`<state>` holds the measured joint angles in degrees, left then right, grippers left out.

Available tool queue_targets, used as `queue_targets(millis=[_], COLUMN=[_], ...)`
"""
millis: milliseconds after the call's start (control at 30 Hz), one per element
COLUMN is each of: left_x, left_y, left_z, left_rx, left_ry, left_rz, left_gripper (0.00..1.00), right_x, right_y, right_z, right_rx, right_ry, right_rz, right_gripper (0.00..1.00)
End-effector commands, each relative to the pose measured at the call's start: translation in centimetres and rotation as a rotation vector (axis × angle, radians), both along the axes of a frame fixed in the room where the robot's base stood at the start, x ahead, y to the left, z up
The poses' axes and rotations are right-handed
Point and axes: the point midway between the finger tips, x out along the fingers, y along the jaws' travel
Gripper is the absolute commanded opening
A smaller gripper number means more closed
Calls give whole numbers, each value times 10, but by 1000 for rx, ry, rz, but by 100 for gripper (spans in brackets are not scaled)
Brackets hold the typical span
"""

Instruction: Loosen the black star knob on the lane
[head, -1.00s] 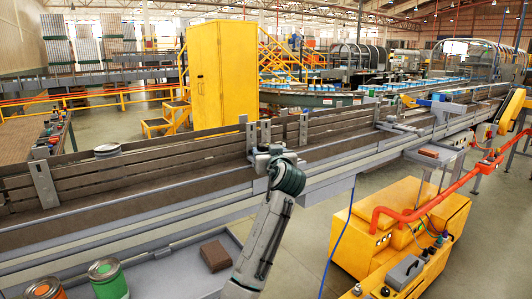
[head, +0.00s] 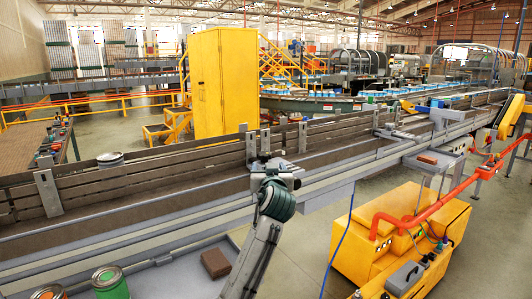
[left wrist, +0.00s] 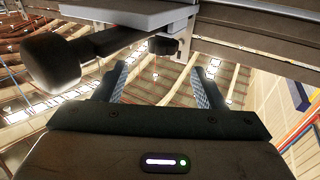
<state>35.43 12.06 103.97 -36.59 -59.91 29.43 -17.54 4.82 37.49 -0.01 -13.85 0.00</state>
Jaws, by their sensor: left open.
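A black part with rounded ends, apparently the star knob (left wrist: 50,62), hangs under a grey plate (left wrist: 130,14) at the upper left of the left wrist view. A smaller dark round end (left wrist: 163,45) shows near the top centre, beyond the fingertips. My left gripper (left wrist: 160,82) is open with nothing between its fingers; the large dark lobe is left of the left finger. The knob cannot be made out there behind my wrist. My right gripper is out of view.
A brown block (head: 215,262) and open cans (head: 110,282) stand on a grey shelf (head: 175,277) in front. A yellow machine (head: 385,240) stands at right.

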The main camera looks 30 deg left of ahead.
Motion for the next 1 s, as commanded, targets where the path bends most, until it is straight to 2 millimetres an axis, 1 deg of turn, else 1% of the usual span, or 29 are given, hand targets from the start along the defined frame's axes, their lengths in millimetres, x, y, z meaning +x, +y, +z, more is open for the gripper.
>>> queue_targets(millis=[33,200,300,400,500,600,700,767,867,1000], left_x=[-2,-10,-19,-30,-38,-43,-42,-38,-25,-1], left_y=[10,27,34,37,39,39,39,40,42,46], left_z=[11,8,9,9,9,8,7,8,9,11], left_rx=[18,35,26,8,-13,-29,-37,-39,-42,-42], left_ry=[7,11,13,16,18,18,16,14,13,13], left_rz=[-37,-204,-305,-395,-461,-497,-511,-512,-510,-509], left_gripper=[64,64,64,64,64,64,64,64,64,64], right_x=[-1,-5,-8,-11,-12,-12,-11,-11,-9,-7], right_y=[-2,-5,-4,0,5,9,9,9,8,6], right_z=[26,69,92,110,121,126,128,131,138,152], right_rx=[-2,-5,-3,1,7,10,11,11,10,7], right_ry=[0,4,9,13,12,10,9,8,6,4], right_rz=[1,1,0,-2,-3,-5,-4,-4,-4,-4], right_gripper=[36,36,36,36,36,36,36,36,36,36])
